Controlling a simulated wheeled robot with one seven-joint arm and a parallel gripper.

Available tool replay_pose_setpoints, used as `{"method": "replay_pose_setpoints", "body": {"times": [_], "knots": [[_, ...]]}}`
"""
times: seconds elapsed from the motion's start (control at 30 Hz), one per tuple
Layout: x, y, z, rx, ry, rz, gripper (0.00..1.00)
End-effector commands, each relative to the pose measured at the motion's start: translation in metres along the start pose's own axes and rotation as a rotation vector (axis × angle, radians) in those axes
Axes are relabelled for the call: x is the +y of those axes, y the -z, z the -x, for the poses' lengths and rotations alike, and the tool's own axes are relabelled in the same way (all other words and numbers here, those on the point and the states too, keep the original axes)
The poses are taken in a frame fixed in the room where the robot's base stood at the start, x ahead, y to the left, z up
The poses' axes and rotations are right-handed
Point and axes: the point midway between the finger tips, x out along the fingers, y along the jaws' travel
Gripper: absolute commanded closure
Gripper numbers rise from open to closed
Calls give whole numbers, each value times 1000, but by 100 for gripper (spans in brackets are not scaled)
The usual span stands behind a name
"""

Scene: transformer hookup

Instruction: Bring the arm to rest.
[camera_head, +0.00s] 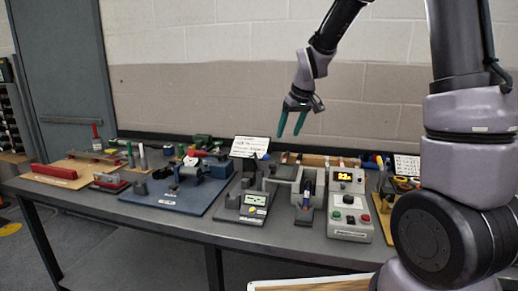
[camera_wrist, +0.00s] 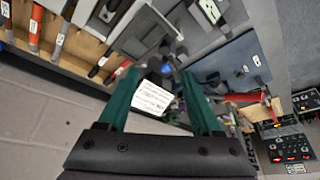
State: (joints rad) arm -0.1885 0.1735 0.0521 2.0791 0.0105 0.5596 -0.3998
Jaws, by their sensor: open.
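My gripper (camera_head: 292,122) hangs from my arm above the back of the workbench, in front of the wall, and touches nothing. Its two green fingers are apart and nothing is between them. In the wrist view the open fingers (camera_wrist: 163,98) point down toward the bench, with a white printed card (camera_wrist: 152,98) seen beyond them. The same card (camera_head: 250,146) stands at the back of the bench in the head view, below and left of my gripper.
The grey bench (camera_head: 150,208) carries a control box (camera_head: 350,205) with a lit display, a blue base plate (camera_head: 178,195), a red bar (camera_head: 54,171) on a board and several tools. The space around my gripper is free. A grey door (camera_head: 62,70) is at the left.

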Motion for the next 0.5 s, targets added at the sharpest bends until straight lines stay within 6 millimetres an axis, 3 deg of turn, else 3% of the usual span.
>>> {"method": "replay_pose_setpoints", "body": {"times": [0.03,0.2,0.4,0.5], "knots": [[5,-7,28,23,-9,-44,34],[14,-46,106,77,-23,-216,34],[14,-106,177,141,-24,-420,34],[11,-137,202,175,-20,-517,34]]}}
